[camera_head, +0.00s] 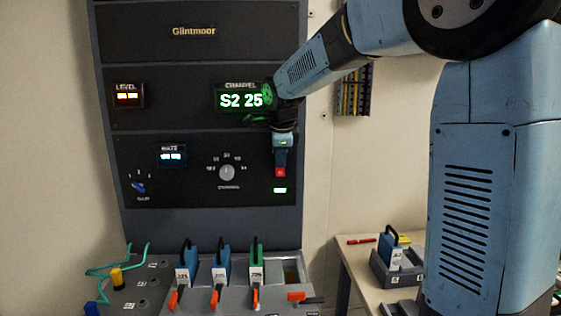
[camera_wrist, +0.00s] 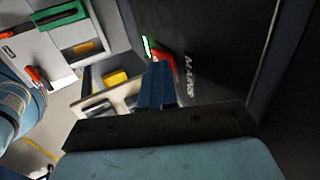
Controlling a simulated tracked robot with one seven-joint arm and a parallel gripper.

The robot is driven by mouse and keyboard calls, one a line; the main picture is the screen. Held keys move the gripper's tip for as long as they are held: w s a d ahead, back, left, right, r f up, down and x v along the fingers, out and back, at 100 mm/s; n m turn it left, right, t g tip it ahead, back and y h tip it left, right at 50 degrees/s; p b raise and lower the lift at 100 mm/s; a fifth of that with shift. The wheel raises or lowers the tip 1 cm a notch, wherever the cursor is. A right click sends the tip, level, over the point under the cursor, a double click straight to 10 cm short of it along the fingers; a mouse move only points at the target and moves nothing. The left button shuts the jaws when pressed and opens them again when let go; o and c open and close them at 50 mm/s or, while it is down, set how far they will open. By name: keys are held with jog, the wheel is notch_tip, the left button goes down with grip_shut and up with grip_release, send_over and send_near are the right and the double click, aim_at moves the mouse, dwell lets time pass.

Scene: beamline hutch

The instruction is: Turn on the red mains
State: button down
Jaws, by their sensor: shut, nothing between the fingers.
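The red mains switch (camera_head: 280,172) is on the lower right of the dark rack panel. A small green lamp (camera_head: 280,190) glows just below it. My gripper (camera_head: 281,160) is shut and empty, its fingertips at the upper part of the red switch. In the wrist view, the closed blue fingers (camera_wrist: 158,70) overlap the red switch (camera_wrist: 166,62), beside the word MAINS (camera_wrist: 190,78); the lit green lamp (camera_wrist: 146,46) is beyond. The fingers hide part of the switch, so its exact tilt and any contact are unclear.
The rack's green CHANNEL display (camera_head: 238,98) reads S2 25, partly behind my wrist. A channel knob (camera_head: 227,172) is left of the switch. Below stands a grey bench (camera_head: 195,298) with handled blue and green modules. A side table (camera_head: 352,262) holds another blue module (camera_head: 388,250).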

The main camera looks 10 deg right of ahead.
dwell(0.3)
jog(key=shift+r, duration=0.75)
jog(key=s+v, duration=0.1)
jog(key=v, duration=1)
jog(key=shift+s+r, duration=0.1)
jog(key=shift+s, duration=0.05)
jog(key=s+d+f+n, duration=0.4)
jog(key=s+f+n, duration=0.1)
jog(key=s, duration=0.4)
jog(key=s+d+f+n, duration=0.3)
jog(key=s+f+n, duration=0.2)
jog(key=s, duration=0.5)
jog(key=s+d+f+n, duration=0.4)
jog(key=s+f+n, duration=0.1)
jog(key=s+n, duration=0.4)
jog(key=shift+s+d+f+t, duration=0.3)
jog(key=shift+d+f, duration=0.05)
jog(key=shift+d, duration=0.05)
